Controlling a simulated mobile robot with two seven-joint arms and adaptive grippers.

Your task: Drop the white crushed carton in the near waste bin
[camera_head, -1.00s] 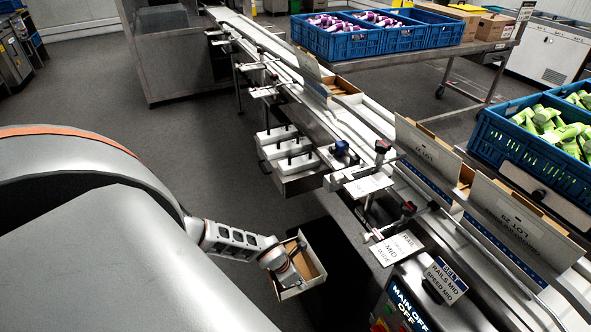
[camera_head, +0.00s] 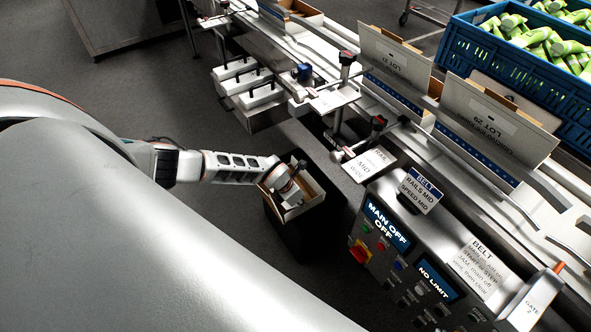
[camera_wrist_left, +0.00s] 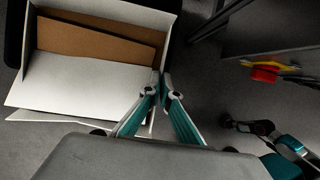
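The white crushed carton (camera_head: 312,190), open-topped with a brown inside, hangs from my left gripper (camera_head: 290,190) in the head view. In the left wrist view the carton (camera_wrist_left: 75,85) fills the upper left, and the gripper's fingers (camera_wrist_left: 164,84) are shut on its side wall. The black waste bin (camera_head: 288,236) stands on the floor directly below the carton in the head view. The carton covers its mouth, so I cannot tell the height between them. A teal and dark part, probably my right gripper (camera_wrist_left: 262,132), shows at the wrist view's lower right; its finger state is unclear.
The conveyor's control panel (camera_head: 400,255) stands close to the right of the bin, with a red and yellow switch (camera_head: 360,252). Sign cards (camera_head: 368,164) stick out near the carton. White handled blocks (camera_head: 246,82) are farther back. Grey floor is open behind my left arm.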

